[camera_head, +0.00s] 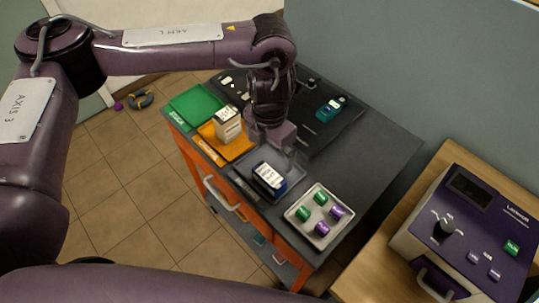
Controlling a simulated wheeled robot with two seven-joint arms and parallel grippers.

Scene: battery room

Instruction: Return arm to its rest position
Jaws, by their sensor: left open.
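My left arm (170,52) comes in from the left and reaches over the dark-topped workbench (385,140). Its left gripper (277,140) points down over the middle of the bench and is open. It is between a white-labelled block (227,125) on the orange mat (208,134) and a dark blue block with a white label (268,178). The fingertips are partly hidden, and I cannot tell whether they touch anything. My right gripper is out of view.
A green mat (195,104) lies at the bench's left corner. A teal block (329,109) stands on the black panel at the back. A white tray (318,235) holds green and purple cells. A purple charger-like device (470,225) stands at right. Tiled floor (130,190) is at left.

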